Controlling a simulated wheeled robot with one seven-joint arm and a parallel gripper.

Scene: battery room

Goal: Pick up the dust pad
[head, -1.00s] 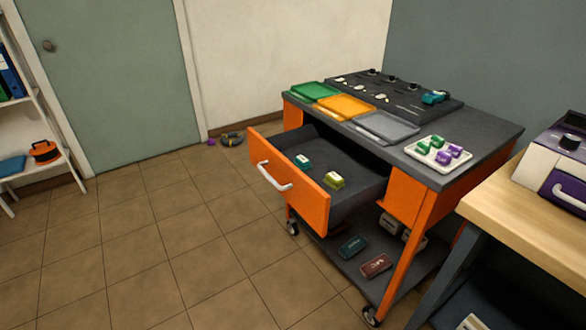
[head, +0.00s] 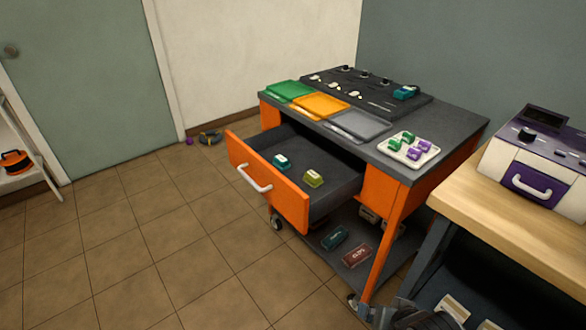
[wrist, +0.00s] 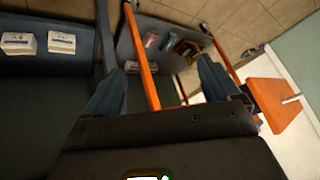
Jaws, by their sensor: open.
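No label reads clearly enough to tell which item is the dust pad. In the head view, a teal block (head: 281,162) and an olive block (head: 313,179) lie apart in the open orange-fronted drawer (head: 268,189). A dark teal block (head: 334,238) and a dark red block (head: 357,255) lie on the cart's lower shelf (head: 352,276). My gripper (head: 408,317) is partly in view at the bottom edge, in front of the cart's lower right. In the wrist view, my gripper (wrist: 160,88) has its dark fingers wide apart with nothing held between them.
The cart top carries green, orange and grey trays (head: 361,126) and a white tray (head: 386,149) of small blocks. A wooden bench (head: 500,220) with a purple-and-white machine (head: 538,160) stands at right; pale packs (wrist: 18,43) lie beneath it.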

